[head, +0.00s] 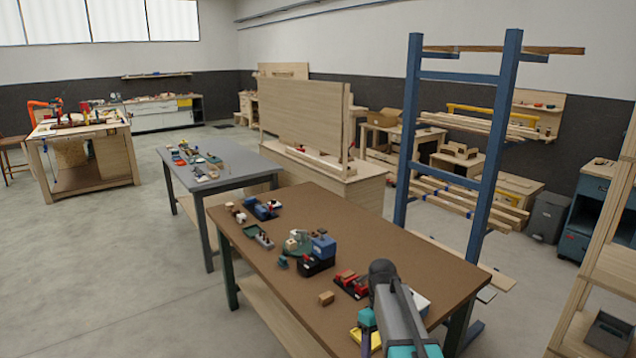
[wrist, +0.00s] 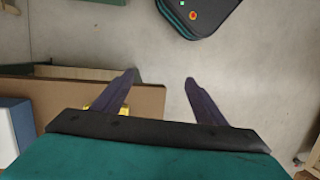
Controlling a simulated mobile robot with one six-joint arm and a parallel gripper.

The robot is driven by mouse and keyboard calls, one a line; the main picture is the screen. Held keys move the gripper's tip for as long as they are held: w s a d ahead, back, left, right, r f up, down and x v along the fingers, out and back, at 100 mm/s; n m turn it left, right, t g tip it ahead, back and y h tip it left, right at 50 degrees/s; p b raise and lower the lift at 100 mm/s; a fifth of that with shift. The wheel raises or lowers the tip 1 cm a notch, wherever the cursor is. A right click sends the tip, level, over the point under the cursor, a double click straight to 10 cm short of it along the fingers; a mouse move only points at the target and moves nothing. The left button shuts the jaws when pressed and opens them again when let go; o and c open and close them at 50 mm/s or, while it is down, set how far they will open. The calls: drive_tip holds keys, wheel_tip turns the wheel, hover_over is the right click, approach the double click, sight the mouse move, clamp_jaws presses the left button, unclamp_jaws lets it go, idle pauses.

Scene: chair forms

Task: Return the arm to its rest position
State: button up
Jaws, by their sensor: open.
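My gripper (wrist: 162,82) shows in the wrist view with its two dark fingers spread apart and nothing between them. Bare floor and the edge of the brown table top show below the fingers. In the head view my grey and teal arm reaches in from the bottom, over the near right end of the brown table (head: 335,212). The fingers are mostly hidden behind the arm there.
On the brown table lie a small wooden block (head: 326,298), a red item (head: 350,281), a blue and black device (head: 319,254) and a yellow item (head: 356,336) close to my arm. A blue rack (head: 486,170) stands behind. Open floor (head: 110,270) lies left.

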drive_tip(key=s+f+m+g+b, duration=0.2)
drive_tip(key=s+f+m+b, duration=0.4)
drive_tip(key=s+f, duration=2.9)
drive_tip(key=shift+s+f+m, duration=0.25)
drive_tip(key=shift+f+m, duration=0.25)
drive_tip(key=shift+f, duration=1.7)
